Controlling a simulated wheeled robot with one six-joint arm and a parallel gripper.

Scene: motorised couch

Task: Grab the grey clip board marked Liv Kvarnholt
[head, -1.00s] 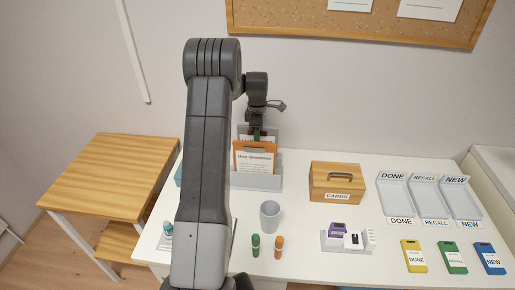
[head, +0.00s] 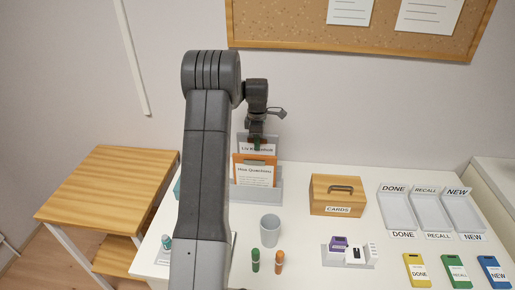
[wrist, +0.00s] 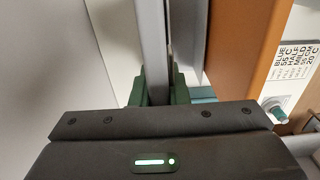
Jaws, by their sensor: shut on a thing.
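The grey clip board marked Liv Kvarnholt (head: 243,146) stands upright behind an orange clip board (head: 255,173) in the head view, its name label partly covered by my gripper. My gripper (head: 257,142) is above the grey rack (head: 268,190), shut on the top edge of the grey board. In the wrist view the grey board (wrist: 153,45) runs between the green fingertips of my gripper (wrist: 158,92). The orange board (wrist: 244,45) is close on the right there. The grey board's lower part is hidden behind the orange one.
On the white table are a grey cup (head: 270,231), a green marker (head: 255,260), an orange marker (head: 279,262), a wooden cards box (head: 337,196) and labelled trays (head: 430,208). A wooden side table (head: 110,185) stands left. The wall is close behind the rack.

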